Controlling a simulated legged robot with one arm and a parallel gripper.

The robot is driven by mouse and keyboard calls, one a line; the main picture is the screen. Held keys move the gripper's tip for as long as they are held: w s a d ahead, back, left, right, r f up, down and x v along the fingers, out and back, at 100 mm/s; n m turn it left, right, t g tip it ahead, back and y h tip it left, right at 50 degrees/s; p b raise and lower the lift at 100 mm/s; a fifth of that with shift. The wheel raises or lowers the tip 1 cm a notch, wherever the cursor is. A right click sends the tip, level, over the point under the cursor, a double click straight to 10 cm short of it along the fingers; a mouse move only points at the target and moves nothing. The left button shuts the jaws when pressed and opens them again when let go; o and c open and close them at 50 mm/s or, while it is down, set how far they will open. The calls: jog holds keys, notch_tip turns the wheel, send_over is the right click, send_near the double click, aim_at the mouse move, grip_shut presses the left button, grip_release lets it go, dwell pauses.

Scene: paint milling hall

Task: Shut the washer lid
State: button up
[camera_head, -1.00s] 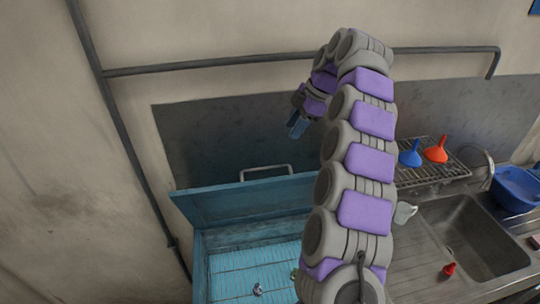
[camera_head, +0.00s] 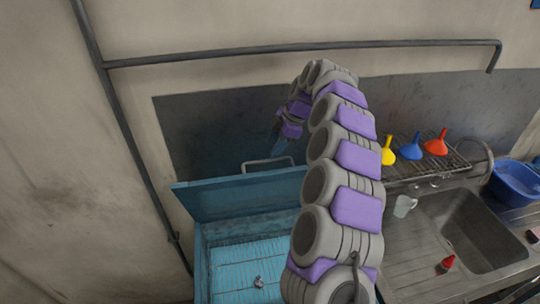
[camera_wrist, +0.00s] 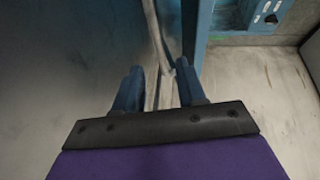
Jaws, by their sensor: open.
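The blue washer (camera_head: 203,268) stands at the bottom centre of the head view, with its lid (camera_head: 235,198) raised and leaning back. A grey bar handle (camera_head: 248,163) sticks up from the lid's top edge. My gripper (camera_head: 279,138) is beside the handle's right part and just above it, partly hidden by my arm. In the wrist view my gripper (camera_wrist: 160,78) has its two blue fingers apart, and a grey bar (camera_wrist: 154,45), which looks like the handle, runs between them. I cannot tell whether the fingers touch it.
A metal sink (camera_head: 475,235) with a white mug (camera_head: 404,206) and a red bottle (camera_head: 446,264) is to the right. Yellow, blue and red funnels (camera_head: 411,151) stand on a rack behind it. A blue basin (camera_head: 517,182) is far right. A pipe (camera_head: 300,50) crosses the wall.

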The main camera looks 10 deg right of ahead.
aim_at(267, 161)
jog(key=a+f, duration=0.3)
jog(key=f, duration=0.1)
jog(key=shift+w+a, duration=0.25)
jog(key=shift+w, duration=0.1)
jog(key=shift+w+f+p, duration=0.1)
jog(key=shift+f+p, duration=0.2)
jog(key=shift+f, duration=0.05)
jog(key=shift+d+f, duration=0.2)
jog(key=shift+d, duration=0.05)
jog(key=shift+d+f, duration=0.15)
jog(key=shift+d, duration=0.55)
jog(key=shift+a, duration=1)
jog(key=c, duration=0.6)
jog(key=shift+c, duration=0.6)
jog(key=shift+d, duration=0.35)
grip_shut()
